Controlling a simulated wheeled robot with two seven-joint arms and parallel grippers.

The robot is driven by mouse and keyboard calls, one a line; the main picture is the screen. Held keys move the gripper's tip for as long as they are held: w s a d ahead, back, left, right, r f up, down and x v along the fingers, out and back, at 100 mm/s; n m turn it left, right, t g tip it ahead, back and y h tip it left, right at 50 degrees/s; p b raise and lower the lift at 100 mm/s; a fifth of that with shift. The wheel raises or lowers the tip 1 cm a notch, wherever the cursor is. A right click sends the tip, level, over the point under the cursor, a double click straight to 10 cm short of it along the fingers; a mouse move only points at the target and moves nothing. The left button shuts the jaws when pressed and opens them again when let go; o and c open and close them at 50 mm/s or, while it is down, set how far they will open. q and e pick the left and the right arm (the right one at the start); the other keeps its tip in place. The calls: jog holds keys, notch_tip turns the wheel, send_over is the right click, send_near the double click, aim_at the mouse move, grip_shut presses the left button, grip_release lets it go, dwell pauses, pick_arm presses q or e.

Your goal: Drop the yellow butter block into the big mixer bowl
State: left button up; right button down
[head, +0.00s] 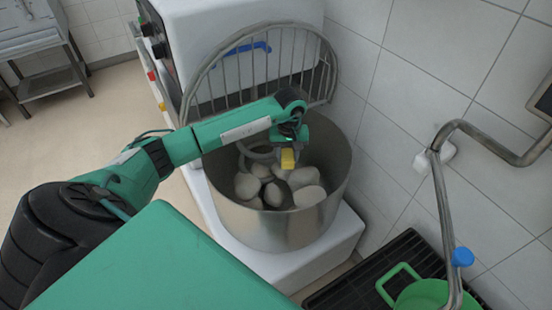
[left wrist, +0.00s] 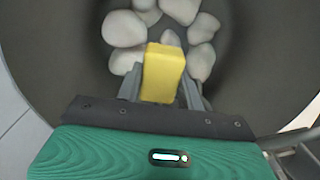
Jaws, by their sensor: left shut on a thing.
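The yellow butter block (head: 288,158) is held in my left gripper (head: 287,150), over the inside of the big mixer bowl (head: 270,233). In the left wrist view the butter block (left wrist: 162,73) sits between the two fingers of the left gripper (left wrist: 162,85), which are shut on it. Pale rounded lumps (head: 308,196) lie in the bowl below the block; they also show in the left wrist view (left wrist: 124,28). The gap between block and lumps is hard to judge. My right gripper is in neither view.
A raised wire guard (head: 262,75) stands behind the bowl against the white mixer body (head: 205,25). A metal pipe (head: 442,210) with a blue knob, a black rack (head: 365,285) and a green container (head: 425,295) are at right. A tiled wall is close on the right.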

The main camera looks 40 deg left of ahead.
pick_arm(q)
jog(key=shift+f, duration=0.4)
jog(key=o, duration=1.1)
